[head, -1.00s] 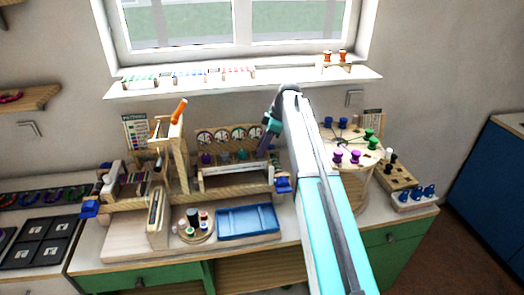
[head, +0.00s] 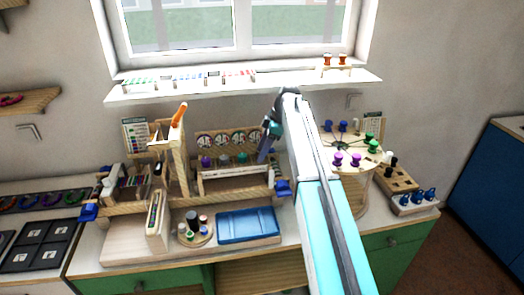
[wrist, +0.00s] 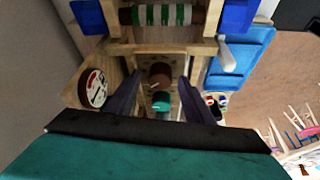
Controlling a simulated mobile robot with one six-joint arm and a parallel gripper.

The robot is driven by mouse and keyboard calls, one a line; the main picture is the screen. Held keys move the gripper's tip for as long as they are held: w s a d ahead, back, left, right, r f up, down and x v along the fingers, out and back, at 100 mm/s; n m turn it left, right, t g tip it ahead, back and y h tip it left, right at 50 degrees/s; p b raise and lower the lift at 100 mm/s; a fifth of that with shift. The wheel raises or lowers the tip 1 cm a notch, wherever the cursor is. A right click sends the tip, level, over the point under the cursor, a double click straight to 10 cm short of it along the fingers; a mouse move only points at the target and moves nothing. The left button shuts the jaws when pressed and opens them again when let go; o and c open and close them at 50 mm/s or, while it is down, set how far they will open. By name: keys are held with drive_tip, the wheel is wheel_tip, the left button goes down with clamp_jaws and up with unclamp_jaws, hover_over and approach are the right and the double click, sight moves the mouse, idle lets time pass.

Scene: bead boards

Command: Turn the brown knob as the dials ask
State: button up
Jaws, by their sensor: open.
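The brown knob (wrist: 159,75) shows in the wrist view, in line with the gap between my fingers. A teal knob (wrist: 160,101) sits nearer in the same row. My gripper (wrist: 158,84) is open, with one dark finger on each side of the brown knob and visible space beside it. In the head view my gripper (head: 263,158) points down at the right end of the knob row and hides the brown knob. Round dials (head: 222,140) with red and white faces stand in a row behind the knobs. One dial (wrist: 95,88) shows in the wrist view; its reading is too small to tell.
Purple (head: 206,161) and teal (head: 241,158) knobs stand left of my gripper. A wooden bar (head: 236,174) runs in front of them. A blue tray (head: 248,226) lies in front. A round peg table (head: 345,150) stands right, beyond my arm.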

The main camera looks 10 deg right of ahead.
drive_tip(key=shift+r, duration=0.1)
drive_tip(key=w+b+v, duration=0.1)
drive_tip(key=b+v, duration=0.2)
drive_tip(key=v, duration=1)
drive_tip(key=shift+s+r+b, duration=0.35)
drive_tip(key=shift+s+b, duration=0.05)
drive_tip(key=shift+s, duration=0.1)
